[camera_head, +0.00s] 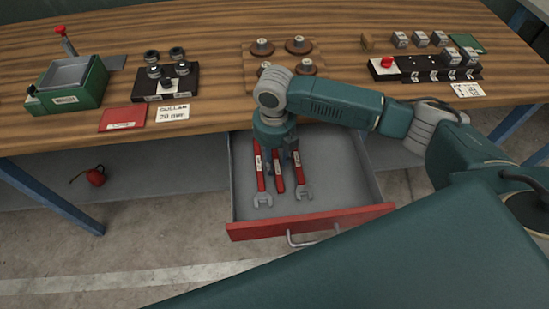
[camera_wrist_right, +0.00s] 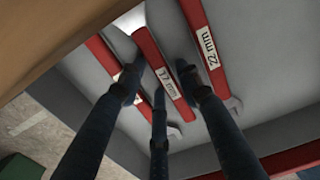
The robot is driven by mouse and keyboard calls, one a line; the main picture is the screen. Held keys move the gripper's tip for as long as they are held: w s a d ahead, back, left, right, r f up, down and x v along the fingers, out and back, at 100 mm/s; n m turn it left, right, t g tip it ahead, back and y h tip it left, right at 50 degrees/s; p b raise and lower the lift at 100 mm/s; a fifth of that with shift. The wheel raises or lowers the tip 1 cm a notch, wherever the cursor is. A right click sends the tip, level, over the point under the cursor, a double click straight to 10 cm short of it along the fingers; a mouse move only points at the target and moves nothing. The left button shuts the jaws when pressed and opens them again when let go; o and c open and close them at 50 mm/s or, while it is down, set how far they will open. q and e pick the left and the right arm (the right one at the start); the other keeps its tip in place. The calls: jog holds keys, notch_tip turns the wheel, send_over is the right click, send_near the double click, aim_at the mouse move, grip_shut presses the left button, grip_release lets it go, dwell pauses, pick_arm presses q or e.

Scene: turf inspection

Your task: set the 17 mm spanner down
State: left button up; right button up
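The 17 mm spanner (camera_wrist_right: 168,82) has a red handle and a white label. It lies between two other red spanners in the open drawer (camera_head: 348,170), where it shows as the middle one (camera_head: 277,172). My right gripper (camera_head: 284,158) points down over the drawer. In the right wrist view its dark fingers (camera_wrist_right: 160,88) straddle the 17 mm handle, with narrow gaps showing beside it, so the gripper looks open around it. Whether any fingertip touches the handle is hard to see. My left gripper is not in view.
The 22 mm spanner (camera_wrist_right: 207,48) lies close on the right, another spanner (camera_head: 260,172) on the left. The drawer has a red front (camera_head: 310,222). The wooden bench (camera_head: 215,90) above carries a green box (camera_head: 75,85) and several fixtures. The drawer's right side is bare.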

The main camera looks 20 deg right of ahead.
aim_at(274, 163)
jog(key=shift+r, duration=0.15)
notch_tip(274, 163, up, 12)
dwell(0.6)
dwell(0.4)
